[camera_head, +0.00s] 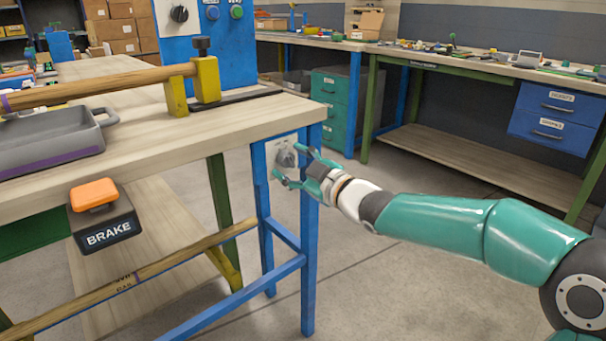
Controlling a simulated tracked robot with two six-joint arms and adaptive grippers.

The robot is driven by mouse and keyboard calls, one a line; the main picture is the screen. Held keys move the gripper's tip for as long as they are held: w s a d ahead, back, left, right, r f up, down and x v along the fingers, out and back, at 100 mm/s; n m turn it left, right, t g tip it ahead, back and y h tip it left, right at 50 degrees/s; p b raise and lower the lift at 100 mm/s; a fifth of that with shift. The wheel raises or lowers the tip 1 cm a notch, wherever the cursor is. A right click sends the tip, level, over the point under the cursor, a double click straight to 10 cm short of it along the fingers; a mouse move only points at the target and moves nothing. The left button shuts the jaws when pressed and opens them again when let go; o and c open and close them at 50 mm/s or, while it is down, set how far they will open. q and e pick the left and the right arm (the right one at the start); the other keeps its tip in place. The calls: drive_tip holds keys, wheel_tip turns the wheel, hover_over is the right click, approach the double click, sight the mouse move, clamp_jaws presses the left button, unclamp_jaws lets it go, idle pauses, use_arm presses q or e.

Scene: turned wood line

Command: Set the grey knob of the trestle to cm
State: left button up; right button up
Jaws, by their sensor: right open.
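The grey knob (287,158) sits on a pale plate (283,147) fixed to the blue end frame of the trestle (309,250), below the wooden top. My right gripper (285,168) is open in front of the plate, with its fingers on the upper right and lower left of the knob. I cannot tell whether the fingers touch it. The knob's pointer and any scale marks, such as cm, are too small to read. My left gripper is not in view.
A BRAKE box with an orange button (93,194) hangs at the trestle's front edge. A grey tray (50,138) and a wooden rod (90,84) in a yellow support (206,82) are on top. Open floor lies right of the trestle.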

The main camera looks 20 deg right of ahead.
drive_tip(key=v, duration=1.1)
drive_tip(key=shift+s, duration=0.35)
drive_tip(key=a+f+m+g, duration=0.2)
drive_tip(key=a+f+g, duration=0.2)
drive_tip(key=f, duration=1.2)
drive_tip(key=a+f+m+g, duration=0.25)
drive_tip(key=a+f, duration=0.25)
drive_tip(key=f, duration=1)
drive_tip(key=s+a+f+m+g+h, duration=0.3)
drive_tip(key=s+f+m+g, duration=0.6)
drive_tip(key=s+f, duration=1.35)
wheel_tip(320, 180, up, 39)
drive_tip(key=s+p, duration=0.1)
drive_tip(key=p, duration=3.7)
drive_tip(key=shift+a+g+y, duration=0.25)
drive_tip(key=shift+g+y, duration=0.15)
drive_tip(key=shift+g, duration=0.05)
drive_tip(key=shift+s, duration=0.15)
